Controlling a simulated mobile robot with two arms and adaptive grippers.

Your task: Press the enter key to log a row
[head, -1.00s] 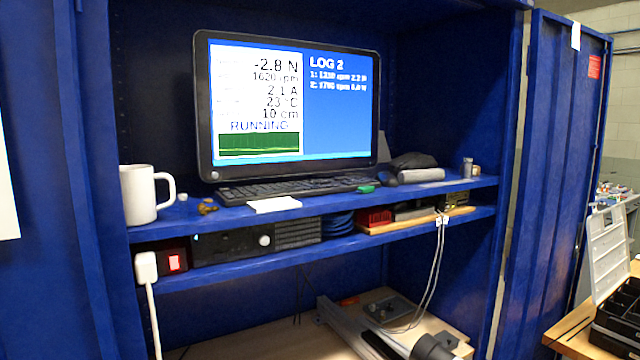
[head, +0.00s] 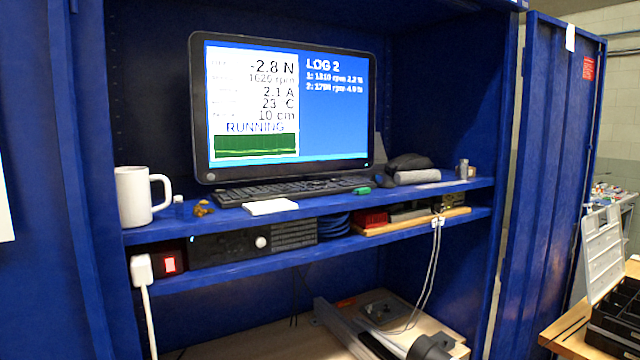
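A black keyboard (head: 285,190) lies on the upper blue shelf, just below the monitor. Its single keys are too small to tell apart, so I cannot pick out the enter key. The monitor (head: 285,108) shows -2.8 N, 1620 rpm, 2.1 A, 23 C, 10 cm and "RUNNING" on its left half. Its right half reads "LOG 2" with two rows, 1 and 2. Neither of my grippers is in the head view.
A white mug (head: 134,197) stands left of the keyboard. A white pad (head: 270,207) and a small green item (head: 362,190) lie at the shelf's front. A black mouse (head: 384,181) and a grey roll (head: 417,176) are at right. A blue cabinet door (head: 550,180) stands open.

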